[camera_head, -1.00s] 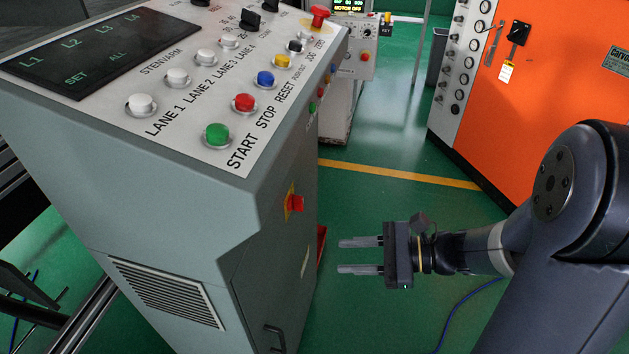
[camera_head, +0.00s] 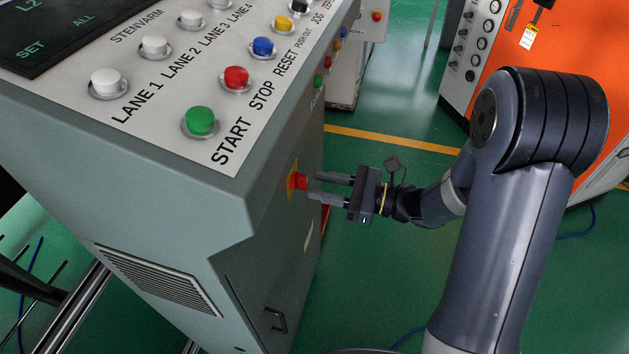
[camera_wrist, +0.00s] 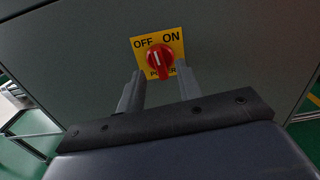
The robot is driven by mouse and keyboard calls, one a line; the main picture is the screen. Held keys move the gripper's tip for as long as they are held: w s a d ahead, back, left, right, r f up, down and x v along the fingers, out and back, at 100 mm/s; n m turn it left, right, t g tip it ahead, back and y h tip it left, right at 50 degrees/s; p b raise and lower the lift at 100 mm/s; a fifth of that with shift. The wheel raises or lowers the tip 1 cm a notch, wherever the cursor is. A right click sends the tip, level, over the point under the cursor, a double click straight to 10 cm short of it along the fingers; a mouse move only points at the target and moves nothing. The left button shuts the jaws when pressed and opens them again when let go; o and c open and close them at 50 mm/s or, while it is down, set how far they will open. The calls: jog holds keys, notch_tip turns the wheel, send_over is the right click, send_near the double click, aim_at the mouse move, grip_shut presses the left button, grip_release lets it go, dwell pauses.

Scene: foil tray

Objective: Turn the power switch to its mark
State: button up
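The power switch is a red rotary knob (camera_wrist: 160,60) on a yellow plate (camera_wrist: 178,44) marked OFF at upper left, ON at upper right and POWER below. A pale line on the knob points roughly up; I cannot tell exactly which mark it meets. In the head view the knob (camera_head: 299,181) stands out from the side of the grey-green cabinet (camera_head: 150,200). My gripper (camera_head: 313,186) is open, its fingertips just short of the knob.
The cabinet's sloping top panel carries a green START button (camera_head: 200,121), a red STOP button (camera_head: 236,78) and several others, above my gripper. A door handle (camera_head: 276,320) is low on the cabinet. An orange machine (camera_head: 575,60) stands behind at right. Green floor is clear between.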

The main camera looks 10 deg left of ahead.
aim_at(302, 182)
jog(key=shift+w+a, duration=0.1)
jog(key=shift+a, duration=1.05)
jog(key=shift+c, duration=0.2)
grip_shut()
